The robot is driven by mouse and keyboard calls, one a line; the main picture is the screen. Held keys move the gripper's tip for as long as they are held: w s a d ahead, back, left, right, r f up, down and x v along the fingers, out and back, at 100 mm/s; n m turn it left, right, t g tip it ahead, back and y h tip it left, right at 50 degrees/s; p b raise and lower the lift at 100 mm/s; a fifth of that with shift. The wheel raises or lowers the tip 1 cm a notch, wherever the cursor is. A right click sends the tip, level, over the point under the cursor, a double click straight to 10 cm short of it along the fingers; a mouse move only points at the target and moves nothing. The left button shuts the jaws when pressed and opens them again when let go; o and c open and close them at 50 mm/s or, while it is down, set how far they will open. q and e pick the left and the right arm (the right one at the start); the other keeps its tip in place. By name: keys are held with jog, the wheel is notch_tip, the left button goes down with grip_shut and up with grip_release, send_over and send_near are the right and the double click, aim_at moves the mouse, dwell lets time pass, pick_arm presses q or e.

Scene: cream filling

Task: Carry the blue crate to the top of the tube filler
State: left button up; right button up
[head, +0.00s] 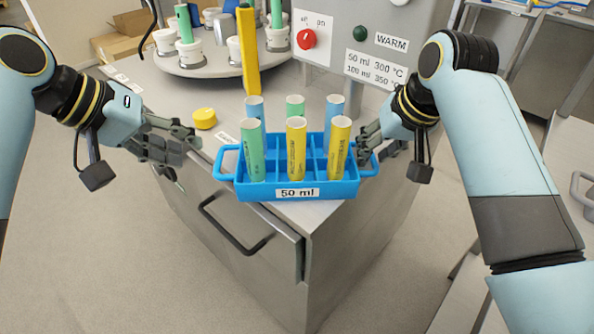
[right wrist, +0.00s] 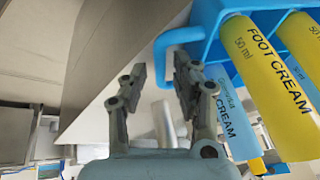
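The blue crate (head: 240,190), labelled 50 ml, appears upright at the front corner of the tube filler's grey top (head: 318,212). Several tubes stand in it: yellow (head: 296,150), green (head: 251,150) and blue (head: 333,108) ones. My left gripper (head: 197,142) is open and empty, left of the crate's left handle and apart from it.
A round carousel (head: 200,62) with white holders and tubes is behind. A yellow post (head: 248,55) and a yellow cap (head: 204,118) stand on the top. The control panel (head: 340,35) with a red knob rises behind right. A drawer handle (head: 225,225) juts out in front.

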jog(key=v, duration=1)
